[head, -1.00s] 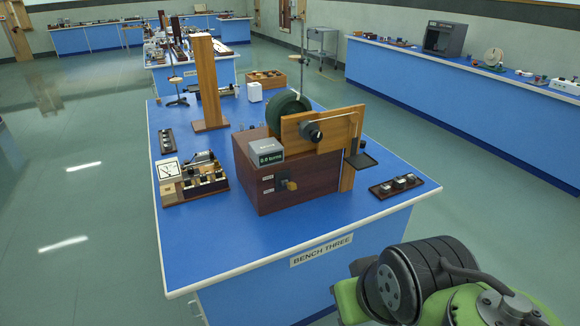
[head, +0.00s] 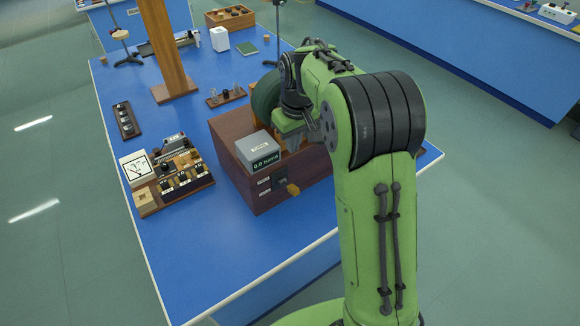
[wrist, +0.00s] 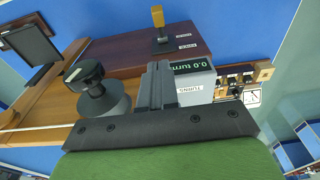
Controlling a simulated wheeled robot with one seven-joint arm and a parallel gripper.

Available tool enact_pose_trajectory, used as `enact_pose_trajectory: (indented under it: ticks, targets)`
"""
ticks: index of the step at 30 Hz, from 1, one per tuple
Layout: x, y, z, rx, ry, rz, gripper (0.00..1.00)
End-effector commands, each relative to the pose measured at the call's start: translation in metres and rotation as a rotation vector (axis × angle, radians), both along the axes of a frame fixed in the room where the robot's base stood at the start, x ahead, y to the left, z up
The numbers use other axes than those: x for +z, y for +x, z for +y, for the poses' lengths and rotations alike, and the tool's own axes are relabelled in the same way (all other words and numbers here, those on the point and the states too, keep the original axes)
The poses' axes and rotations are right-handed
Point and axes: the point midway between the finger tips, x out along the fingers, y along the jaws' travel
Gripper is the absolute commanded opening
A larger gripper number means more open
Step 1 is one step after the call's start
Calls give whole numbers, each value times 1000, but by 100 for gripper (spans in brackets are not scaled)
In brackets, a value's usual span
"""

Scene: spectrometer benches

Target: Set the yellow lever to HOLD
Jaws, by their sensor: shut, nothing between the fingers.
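The yellow lever (head: 293,189) sticks out from a dark plate on the front face of a dark wooden box (head: 225,127). Two small white labels are beside the lever, too small to read surely. The lever also shows in the wrist view (wrist: 157,16), at the top, beyond my fingertips. My gripper (head: 294,148) is shut and empty, pointing down over the top of the box beside the grey counter (head: 262,150). In the wrist view my gripper (wrist: 157,66) has its fingers together, apart from the lever.
The counter reads 0.0 turns. A black knob (wrist: 85,72) on a wooden panel is close left of my fingers in the wrist view. A meter board (head: 165,175) is left of the box. A wooden post (head: 160,50) stands behind. The blue bench top in front is clear.

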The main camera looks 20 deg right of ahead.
Motion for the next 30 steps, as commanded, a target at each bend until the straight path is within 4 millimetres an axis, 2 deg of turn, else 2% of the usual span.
enact_pose_trajectory:
  ticks: [5, 8, 21, 27, 30]
  targets:
    - [-2, 0, 0, -1, 0, 0, 0]
    - [-11, 0, 1, -1, 0, 2, 0]
    - [-104, 10, 4, -1, 0, 3, 0]
    - [-131, -3, -1, -2, 0, 2, 0]
    - [-136, -5, -1, -2, 0, 0, 0]
